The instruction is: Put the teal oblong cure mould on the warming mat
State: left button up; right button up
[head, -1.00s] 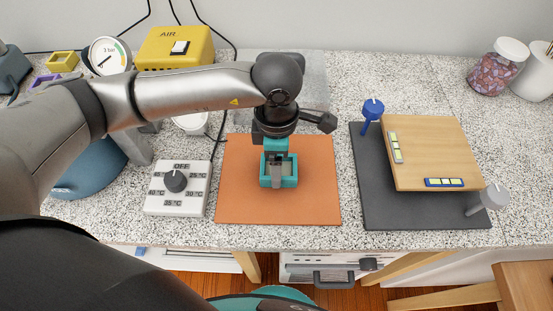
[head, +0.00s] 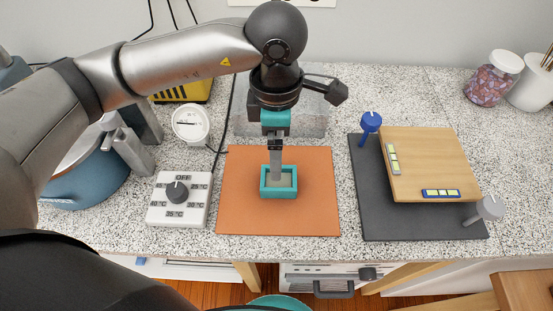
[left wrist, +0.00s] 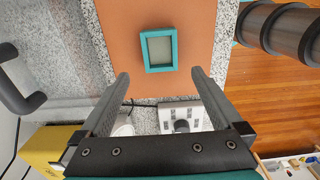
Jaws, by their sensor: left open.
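The teal oblong cure mould (head: 264,190), a rectangular frame with a grey inside, lies flat on the orange warming mat (head: 314,215), around its middle. In the left wrist view the mould (left wrist: 146,52) has orange mat (left wrist: 111,22) around it. My left gripper (head: 276,181) is above the mould, pointing down. In the left wrist view its two fingers (left wrist: 160,76) are apart with nothing between them, and the mould lies beyond their tips. My right gripper is not in view.
A white temperature dial box (head: 190,212) stands left of the mat. On the right, a dark mat (head: 375,222) carries a wooden board (head: 430,155) with small levels and knobs. A blue pot (head: 90,185) and a yellow box (head: 190,92) are at left. A jar (head: 490,80) stands back right.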

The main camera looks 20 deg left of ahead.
pick_arm(q)
jog(key=shift+r, duration=1.6)
